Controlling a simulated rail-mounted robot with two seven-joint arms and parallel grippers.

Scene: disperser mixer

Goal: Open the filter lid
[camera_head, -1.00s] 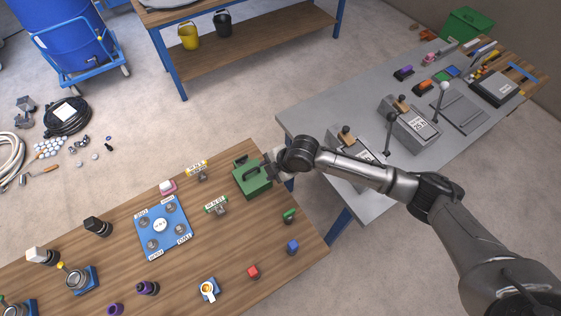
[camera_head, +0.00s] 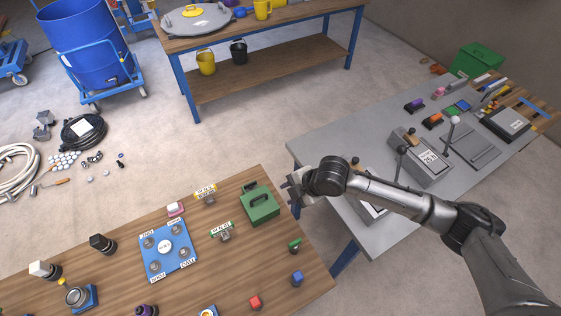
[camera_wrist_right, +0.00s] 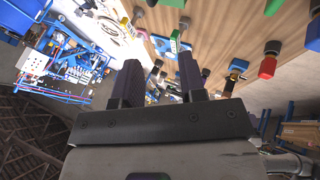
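No part is labelled as a filter, so I cannot tell for sure which thing has the filter lid. A green box (camera_head: 261,206) with a handle on top sits near the far right corner of the wooden table; its top looks closed. A round grey lid-like disc (camera_head: 205,22) with a yellow handle lies on the blue-framed table at the back. My right gripper (camera_head: 292,191) is just right of the green box, apart from it. In the right wrist view its two dark fingers (camera_wrist_right: 159,72) stand apart with nothing between them. My left gripper is not in view.
The wooden table (camera_head: 205,280) carries a blue plate (camera_head: 168,268), small red (camera_head: 255,302) and blue (camera_head: 297,278) blocks and several fittings. A grey table (camera_head: 330,150) with lever boxes stands on the right, under my right arm. Open floor (camera_head: 240,125) lies behind the wooden table.

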